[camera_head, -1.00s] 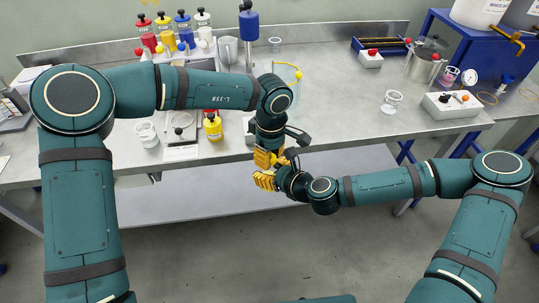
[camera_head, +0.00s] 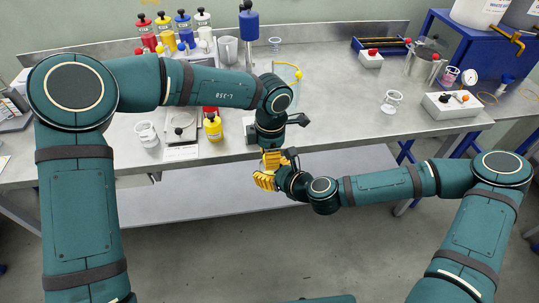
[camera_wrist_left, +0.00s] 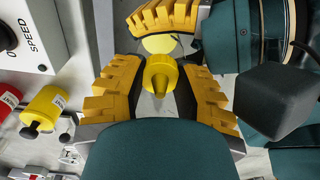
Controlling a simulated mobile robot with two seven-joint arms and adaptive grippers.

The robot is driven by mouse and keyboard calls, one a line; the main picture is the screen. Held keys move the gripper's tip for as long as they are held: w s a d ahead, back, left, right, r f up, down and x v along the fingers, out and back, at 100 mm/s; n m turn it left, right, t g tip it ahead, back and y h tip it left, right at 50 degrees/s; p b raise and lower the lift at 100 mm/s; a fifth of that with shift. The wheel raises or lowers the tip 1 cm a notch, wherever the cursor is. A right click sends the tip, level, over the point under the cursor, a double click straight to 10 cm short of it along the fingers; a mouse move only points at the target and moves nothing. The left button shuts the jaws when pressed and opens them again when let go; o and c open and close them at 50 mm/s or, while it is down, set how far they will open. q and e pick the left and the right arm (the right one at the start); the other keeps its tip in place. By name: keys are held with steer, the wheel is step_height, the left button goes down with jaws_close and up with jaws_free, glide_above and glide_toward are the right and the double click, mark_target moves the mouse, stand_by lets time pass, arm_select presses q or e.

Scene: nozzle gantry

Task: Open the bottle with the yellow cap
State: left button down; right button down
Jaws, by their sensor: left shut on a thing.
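My left gripper (camera_wrist_left: 160,88) is shut on a yellow, cone-tipped cap (camera_wrist_left: 159,72), which sits between its yellow fingers in the left wrist view. Just beyond the cap is a pale yellow rounded surface (camera_wrist_left: 159,44), perhaps part of the bottle. It lies against the ribbed yellow fingers of my right gripper (camera_wrist_left: 166,16). Whether cap and bottle are joined is hidden. In the head view the left gripper (camera_head: 272,160) is close above the right gripper (camera_head: 265,180), in front of the table edge; the bottle is hidden there. The right gripper's closure is unclear.
Several coloured bottles stand at the back. A grey control box (camera_head: 450,105) is at right.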

arm_select(q)
steer(key=c, duration=0.7)
jaws_free()
steer(key=shift+c, duration=0.2)
steer(key=shift+s, duration=0.1)
steer(key=shift+d, duration=0.1)
step_height(320, 180, up, 4)
steer(key=shift+r, duration=0.2)
steer(key=shift+o, duration=0.3)
steer(key=shift+r, duration=0.15)
step_height(320, 180, up, 3)
steer(key=m, duration=0.4)
steer(key=shift+m, duration=0.3)
steer(key=shift+f, duration=3.9)
steer(key=shift+o, duration=0.3)
